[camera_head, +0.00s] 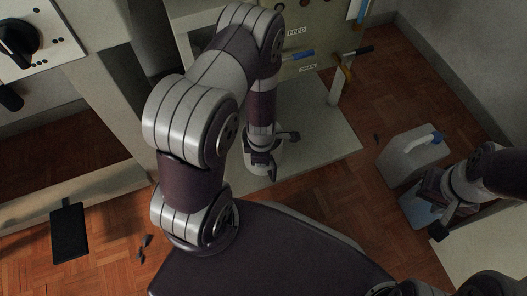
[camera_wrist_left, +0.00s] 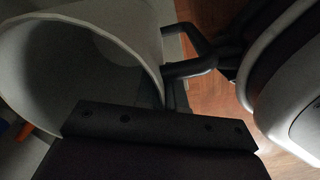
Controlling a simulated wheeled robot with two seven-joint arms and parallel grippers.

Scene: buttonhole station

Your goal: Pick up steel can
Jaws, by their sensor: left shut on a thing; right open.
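The steel can (camera_head: 252,168) is a pale grey, open-topped cylinder at the middle of the head view, over the pale base plate. My left gripper (camera_head: 266,152) reaches down to it and is shut on it; the arm hides part of the can. In the left wrist view the can (camera_wrist_left: 130,22) fills the upper left, its wide rim and shaded inside showing, close against the dark gripper parts (camera_wrist_left: 178,85). I cannot tell whether the can touches the plate. My right gripper (camera_head: 438,212) is open at the right, away from the can.
A pale machine panel (camera_head: 325,48) with labels and a lever stands behind the plate (camera_head: 325,145). A light grey container (camera_head: 405,160) with a blue-and-white part stands at the right. A black flat object (camera_head: 69,234) and small dark bits (camera_head: 143,248) lie on the wooden floor at the left.

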